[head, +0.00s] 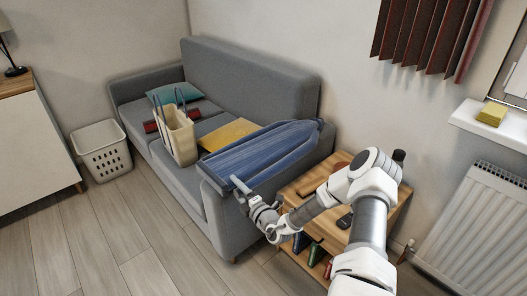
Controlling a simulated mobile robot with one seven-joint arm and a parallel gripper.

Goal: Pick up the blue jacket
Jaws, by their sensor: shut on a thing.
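The blue jacket (258,149) lies draped over the near armrest end of the grey sofa (250,75). Its left end hangs at the armrest's front edge, and its far end reaches toward the backrest. My gripper (238,185) is at the jacket's near lower edge, at the front of the armrest. It is shut on that edge of the jacket. The fingertips are small in this view, and the exact hold is partly hidden. The jacket still appears to rest on the sofa.
A cream tote bag (178,136), yellow cushion (228,134) and teal cushion (174,93) are on the sofa. A wooden side table (300,196) with items stands beside the armrest, under my arm. A white basket (102,150) stands left. The floor in front is clear.

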